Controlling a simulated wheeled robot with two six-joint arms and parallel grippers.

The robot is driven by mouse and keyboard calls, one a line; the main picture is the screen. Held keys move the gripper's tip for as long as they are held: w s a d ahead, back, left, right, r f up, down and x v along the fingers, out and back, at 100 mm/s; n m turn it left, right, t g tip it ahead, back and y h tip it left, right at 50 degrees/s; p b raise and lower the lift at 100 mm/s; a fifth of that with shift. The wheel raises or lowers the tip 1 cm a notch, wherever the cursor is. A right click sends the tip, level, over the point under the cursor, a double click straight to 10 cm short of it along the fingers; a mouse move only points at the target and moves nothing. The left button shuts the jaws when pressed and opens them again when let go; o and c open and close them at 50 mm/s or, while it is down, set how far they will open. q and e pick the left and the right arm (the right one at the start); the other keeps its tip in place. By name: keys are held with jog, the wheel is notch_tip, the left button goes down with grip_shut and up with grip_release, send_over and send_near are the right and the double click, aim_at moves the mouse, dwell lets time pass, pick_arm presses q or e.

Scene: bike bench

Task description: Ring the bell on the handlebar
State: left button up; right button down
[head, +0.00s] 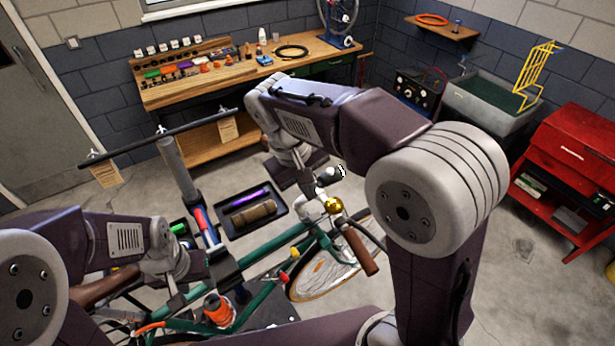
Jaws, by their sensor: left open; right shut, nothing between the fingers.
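The brass bell (333,205) sits on the handlebar, just above the brown grip (360,251) of the green bike (262,252). My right gripper (322,196) is shut and empty, close to the left side of the bell. Whether it touches the bell cannot be told from this view. My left gripper (178,290) is low on the left, over the bike near its brown saddle (105,288) and well away from the bell. It is open, but its fingertips are hard to make out.
A grey repair stand post (178,165) rises left of the bike. A black tray (228,227) holds a purple item and a brown roll. A wooden workbench (190,92) stands at the back, a red tool cart (560,165) at the right. Floor between bike and cart is clear.

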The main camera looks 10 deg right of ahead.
pick_arm(q)
jog(key=shift+w+d+f, duration=0.1)
jog(key=shift+w+f, duration=0.2)
pick_arm(e)
jog(key=r, duration=0.4)
jog(key=shift+w+r, duration=0.1)
jog(key=shift+w, duration=0.15)
pick_arm(q)
jog(key=shift+w+d, duration=0.1)
jog(key=shift+w, duration=0.05)
pick_arm(e)
jog(key=shift+w+d, duration=0.1)
jog(key=shift+w, duration=0.1)
jog(key=shift+s, duration=0.1)
